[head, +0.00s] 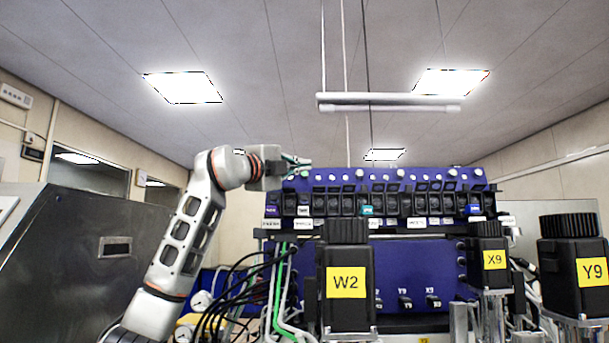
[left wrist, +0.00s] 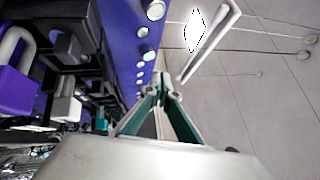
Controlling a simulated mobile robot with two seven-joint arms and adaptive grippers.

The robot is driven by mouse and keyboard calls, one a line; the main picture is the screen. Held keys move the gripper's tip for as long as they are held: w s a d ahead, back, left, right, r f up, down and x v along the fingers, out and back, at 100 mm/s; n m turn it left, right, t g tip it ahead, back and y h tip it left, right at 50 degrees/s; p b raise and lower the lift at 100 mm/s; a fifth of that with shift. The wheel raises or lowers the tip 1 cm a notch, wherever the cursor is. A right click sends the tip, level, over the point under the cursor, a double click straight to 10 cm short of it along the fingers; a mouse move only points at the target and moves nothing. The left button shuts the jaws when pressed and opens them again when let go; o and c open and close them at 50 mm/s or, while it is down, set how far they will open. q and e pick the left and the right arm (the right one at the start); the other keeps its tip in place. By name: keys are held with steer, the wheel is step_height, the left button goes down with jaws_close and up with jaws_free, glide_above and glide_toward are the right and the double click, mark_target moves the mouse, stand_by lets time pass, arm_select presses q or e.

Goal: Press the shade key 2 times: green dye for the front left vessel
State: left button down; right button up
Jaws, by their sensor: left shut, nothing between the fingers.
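A blue control panel (head: 390,250) stands in front of me, with a row of black modules (head: 333,204) and pale round buttons (head: 360,173) along its top. My left gripper (head: 308,162) is shut and empty at the panel's upper left corner. In the left wrist view its teal fingertips (left wrist: 162,88) meet beside the blue face, close to a row of round buttons. I cannot tell whether the fingers touch any button, or which one is the shade key. My right gripper is out of view.
Black vessel heads marked W2 (head: 346,284), X9 (head: 490,260) and Y9 (head: 575,268) stand in front of the panel. Cables and green tubing (head: 279,290) hang at its left. A dark metal cabinet (head: 75,255) is at the left.

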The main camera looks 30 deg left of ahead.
arm_select(q)
steer(key=s+d+r+b, duration=0.1)
steer(key=s+d, duration=0.2)
steer(key=s, duration=0.2)
steer(key=shift+r, duration=0.25)
stand_by(0.3)
stand_by(0.4)
